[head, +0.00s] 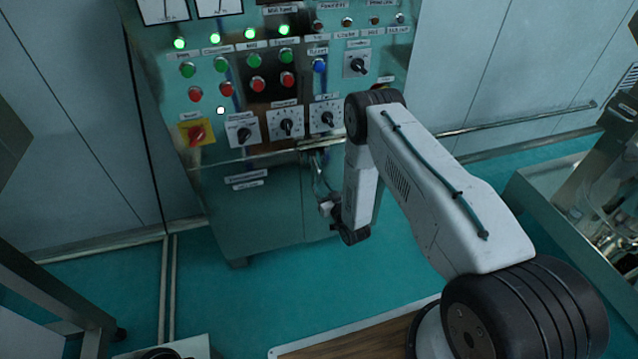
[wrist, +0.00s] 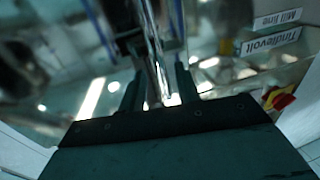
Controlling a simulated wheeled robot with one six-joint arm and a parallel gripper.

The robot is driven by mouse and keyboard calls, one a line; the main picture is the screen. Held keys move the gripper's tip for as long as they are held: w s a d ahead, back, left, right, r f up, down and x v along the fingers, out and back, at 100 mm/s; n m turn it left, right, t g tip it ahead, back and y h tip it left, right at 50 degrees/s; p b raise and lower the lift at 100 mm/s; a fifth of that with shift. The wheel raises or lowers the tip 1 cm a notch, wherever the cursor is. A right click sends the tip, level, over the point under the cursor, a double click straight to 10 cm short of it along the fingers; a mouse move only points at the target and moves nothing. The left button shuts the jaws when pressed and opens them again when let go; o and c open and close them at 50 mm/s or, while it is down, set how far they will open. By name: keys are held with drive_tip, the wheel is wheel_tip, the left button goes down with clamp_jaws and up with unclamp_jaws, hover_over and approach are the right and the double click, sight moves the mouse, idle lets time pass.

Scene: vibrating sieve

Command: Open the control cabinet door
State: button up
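The teal control cabinet (head: 228,160) stands at the centre-left of the head view, lights, buttons and dials on its upper panel. Its lower door (head: 255,212) carries two small labels and looks closed; my arm hides part of its right side. My gripper (head: 325,203) is low in front of the cabinet's right part, small and dark there. In the wrist view my gripper's fingers (wrist: 158,90) stand apart, with a shiny vertical bar (wrist: 156,62) showing between them. The bar looks like a handle. I cannot tell whether either finger touches it.
A red-and-yellow switch (head: 196,133) sits on the panel's lower left. A wall rail (head: 520,118) runs right of the cabinet. Metal equipment (head: 585,215) stands at the right edge and a dark frame (head: 45,300) at lower left.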

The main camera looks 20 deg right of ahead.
sight(320, 184)
drive_tip(key=shift+w+a, duration=0.2)
drive_tip(key=shift+w, duration=0.6)
drive_tip(key=shift+w+a, duration=0.15)
drive_tip(key=shift+w, duration=0.65)
clamp_jaws()
